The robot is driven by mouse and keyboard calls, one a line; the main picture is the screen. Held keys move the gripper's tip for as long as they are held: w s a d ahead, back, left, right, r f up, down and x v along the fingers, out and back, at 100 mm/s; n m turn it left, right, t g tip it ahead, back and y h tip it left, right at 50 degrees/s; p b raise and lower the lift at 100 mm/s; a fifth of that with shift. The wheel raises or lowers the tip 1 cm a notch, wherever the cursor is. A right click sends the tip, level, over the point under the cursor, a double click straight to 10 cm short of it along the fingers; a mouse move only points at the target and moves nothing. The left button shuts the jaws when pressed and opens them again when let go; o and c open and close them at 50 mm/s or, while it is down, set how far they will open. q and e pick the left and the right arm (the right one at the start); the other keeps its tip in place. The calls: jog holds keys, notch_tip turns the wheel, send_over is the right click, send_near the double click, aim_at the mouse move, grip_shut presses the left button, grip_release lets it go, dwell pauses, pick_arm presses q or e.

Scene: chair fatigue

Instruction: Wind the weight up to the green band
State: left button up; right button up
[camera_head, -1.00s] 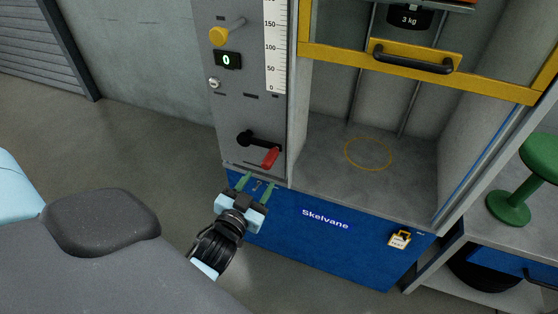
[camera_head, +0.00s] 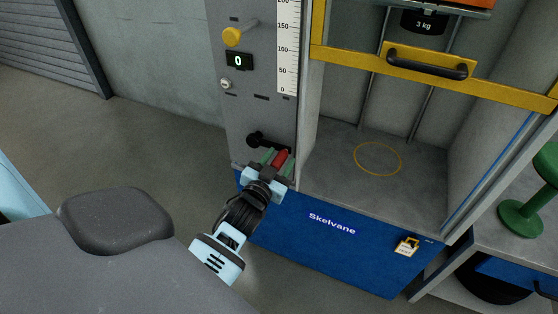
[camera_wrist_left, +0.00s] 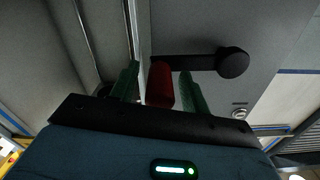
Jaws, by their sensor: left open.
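A black crank (camera_head: 256,140) with a red handle (camera_head: 280,160) is mounted low on the grey front panel of the machine. My left gripper (camera_head: 275,158) is open with its green fingers on either side of the red handle. The left wrist view shows the red handle (camera_wrist_left: 160,85) between the two fingers (camera_wrist_left: 160,82), with a small gap on each side. The black weight (camera_head: 423,22), marked 3 kg, hangs at the top of the cabinet. A scale (camera_head: 288,50) runs up the panel; no green band shows on its visible part. My right gripper is not in view.
A yellow frame with a black handle (camera_head: 428,62) crosses the cabinet opening. The panel has a yellow knob (camera_head: 232,37) and a display (camera_head: 239,61) reading 0. A padlock tag (camera_head: 407,246) is on the blue base. A green stool-shaped object (camera_head: 522,215) stands at right.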

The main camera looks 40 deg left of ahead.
pick_arm(q)
grip_shut()
jog(key=f+m+b, duration=0.1)
jog(key=f+m, duration=0.2)
jog(key=shift+s+a+f, duration=0.1)
jog(key=shift+a+f, duration=0.1)
dwell(0.5)
jog(key=shift+c, duration=0.7)
grip_release()
jog(key=shift+o, duration=0.7)
jog(key=shift+r, duration=0.1)
